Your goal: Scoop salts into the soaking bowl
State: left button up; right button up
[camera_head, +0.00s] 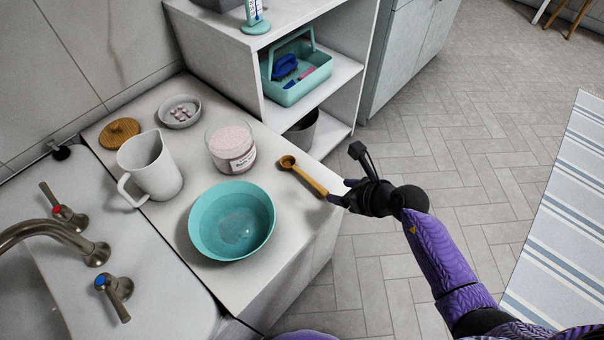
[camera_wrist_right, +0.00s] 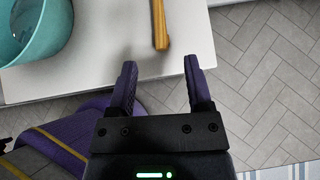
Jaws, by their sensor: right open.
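A teal soaking bowl (camera_head: 232,220) stands on the white counter, and its rim shows in the right wrist view (camera_wrist_right: 30,35). A clear jar of pinkish salts (camera_head: 231,146) stands behind it. A wooden scoop (camera_head: 303,176) lies to the right of the bowl, its handle pointing to the counter's right edge. In the right wrist view the handle (camera_wrist_right: 160,25) lies ahead of the fingertips, roughly between them. My right gripper (camera_head: 346,192) is open and empty at the counter edge, by the handle's end; its fingers also show in the wrist view (camera_wrist_right: 160,78). My left gripper is not in view.
A white pitcher (camera_head: 151,168), a round wooden lid (camera_head: 119,132) and a small dish (camera_head: 178,112) stand on the counter (camera_head: 175,240). A sink with a faucet (camera_head: 50,230) is at left. A shelf unit holding a teal caddy (camera_head: 296,80) is behind.

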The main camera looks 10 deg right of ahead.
aim_at(319, 186)
jog(key=b+x, duration=0.7)
jog(key=x, duration=0.1)
jog(key=shift+f, duration=0.2)
jog(key=shift+w+a+f, duration=0.1)
jog(key=shift+w+a, duration=0.15)
jog(key=shift+w, duration=0.1)
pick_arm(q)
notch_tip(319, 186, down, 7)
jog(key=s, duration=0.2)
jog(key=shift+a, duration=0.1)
pick_arm(e)
jog(key=shift+c, duration=0.3)
grip_shut()
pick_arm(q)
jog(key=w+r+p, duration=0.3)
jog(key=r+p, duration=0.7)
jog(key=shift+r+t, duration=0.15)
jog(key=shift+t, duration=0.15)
pick_arm(e)
notch_tip(319, 186, up, 12)
